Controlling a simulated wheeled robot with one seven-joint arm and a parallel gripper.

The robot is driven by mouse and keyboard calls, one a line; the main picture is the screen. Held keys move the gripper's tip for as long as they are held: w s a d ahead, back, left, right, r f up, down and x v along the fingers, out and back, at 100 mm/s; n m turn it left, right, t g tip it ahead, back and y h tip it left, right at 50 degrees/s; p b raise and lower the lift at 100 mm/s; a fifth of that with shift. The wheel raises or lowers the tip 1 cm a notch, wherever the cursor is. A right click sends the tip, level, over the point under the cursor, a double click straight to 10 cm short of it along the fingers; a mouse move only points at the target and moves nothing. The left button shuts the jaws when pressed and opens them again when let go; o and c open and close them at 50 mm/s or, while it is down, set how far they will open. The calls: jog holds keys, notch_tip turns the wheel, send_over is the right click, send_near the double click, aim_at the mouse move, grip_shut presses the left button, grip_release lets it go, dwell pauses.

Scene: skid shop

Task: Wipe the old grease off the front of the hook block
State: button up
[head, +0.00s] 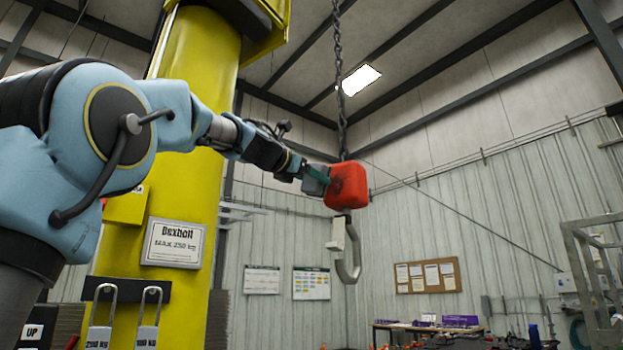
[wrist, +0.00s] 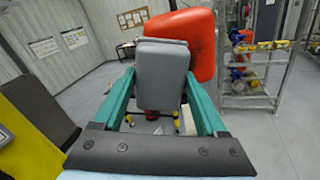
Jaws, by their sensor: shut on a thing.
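The red hook block (head: 350,186) hangs on a chain, with a dark smear on the face towards my gripper. A pale grey steel hook (head: 349,262) with a light latch hangs below it. My gripper (head: 314,178) has teal fingers and is shut on a grey pad (wrist: 162,75). In the head view the pad is at the block's left side; I cannot tell if it touches. In the wrist view the block (wrist: 200,45) stands behind and right of the pad, which hides part of it.
The chain (head: 338,75) runs up to the roof. A yellow column (head: 195,120) with a load sign (head: 174,243) stands left, behind my arm. In the wrist view a rack (wrist: 250,75) with colored items stands at right. The air right of the block is clear.

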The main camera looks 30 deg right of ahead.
aim_at(350, 179)
jog(key=shift+p+x, duration=0.85)
jog(key=shift+x, duration=0.6)
dwell(0.8)
jog(key=shift+s+d+p, duration=0.1)
jog(key=shift+s+d, duration=0.15)
jog(key=shift+s, duration=0.35)
jog(key=shift+s+d+p, duration=0.1)
jog(key=shift+s+d, duration=0.15)
jog(key=shift+s, duration=0.3)
jog(key=shift+s+d+p, duration=0.1)
jog(key=shift+s+d, duration=0.2)
jog(key=shift+s, duration=0.3)
jog(key=shift+s+d, duration=0.5)
jog(key=shift+s, duration=0.3)
jog(key=shift+s+d, duration=0.55)
jog(key=shift+s, duration=0.2)
jog(key=shift+w+a+b, duration=0.2)
jog(key=shift+w+a, duration=0.45)
jog(key=shift+w, duration=0.45)
jog(key=shift+w+a+b, duration=0.15)
jog(key=shift+w+a, duration=0.5)
jog(key=shift+w, duration=0.45)
jog(key=shift+w+a+b, duration=0.2)
jog(key=shift+w+a, duration=0.4)
jog(key=shift+w, duration=0.5)
jog(key=shift+r, duration=0.15)
